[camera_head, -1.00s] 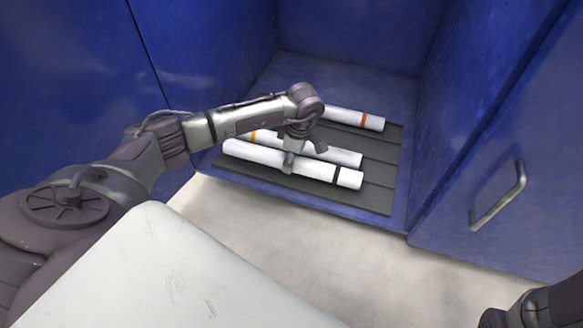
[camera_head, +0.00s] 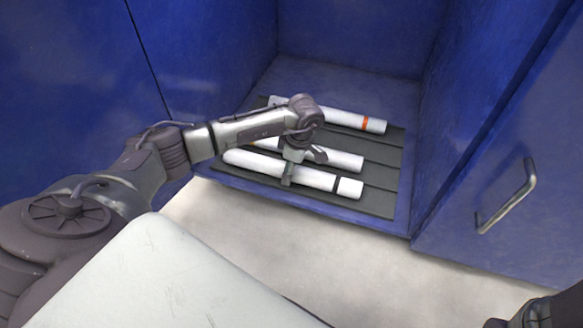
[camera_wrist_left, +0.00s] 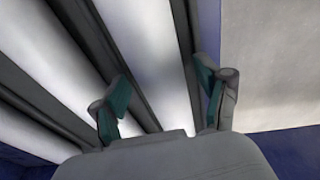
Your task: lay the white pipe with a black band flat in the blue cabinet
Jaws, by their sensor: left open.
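The white pipe with a black band (camera_head: 315,178) lies flat on the dark grooved mat in the blue cabinet (camera_head: 350,72), the nearest of the pipes. My left gripper (camera_head: 303,165) is open over its middle, with one finger at its front side. In the left wrist view the open fingers (camera_wrist_left: 163,85) stand on either side of a white pipe (camera_wrist_left: 150,40), with gaps between. No band shows there. My right gripper is out of view.
A second white pipe (camera_head: 340,160) lies just behind, and a white pipe with an orange band (camera_head: 355,120) lies farther back. Cabinet walls enclose the mat (camera_head: 378,200). A door with a metal handle (camera_head: 508,197) is at right. Pale floor (camera_head: 300,235) lies in front.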

